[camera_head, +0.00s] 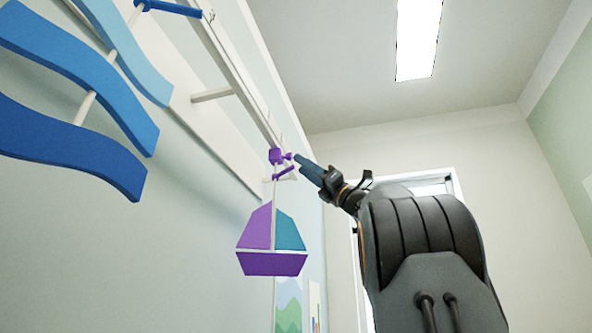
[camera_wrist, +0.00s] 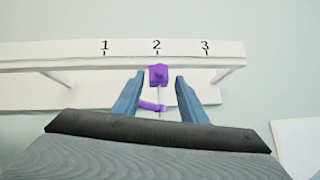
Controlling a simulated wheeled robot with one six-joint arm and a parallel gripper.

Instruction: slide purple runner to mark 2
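The purple runner (camera_wrist: 158,74) sits on the white rail (camera_wrist: 85,58), directly below the printed mark 2 (camera_wrist: 156,46) in the wrist view. My gripper (camera_wrist: 160,78) is open, its blue fingertips on either side of the runner with a visible gap on both sides. In the head view the runner (camera_head: 275,156) is on the rail, with my fingertips (camera_head: 299,160) just to its right. A sailboat with purple and teal sails (camera_head: 272,262) hangs below the runner. A small purple bar (camera_wrist: 152,106) shows between my fingers.
Mark 1 (camera_wrist: 105,47) is left of the runner and mark 3 (camera_wrist: 205,48) right of it. Blue wave shapes (camera_head: 75,75) hang at the upper left in the head view. The rail stands off the wall on brackets (camera_head: 212,95). A wall picture (camera_head: 289,305) is below the boat.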

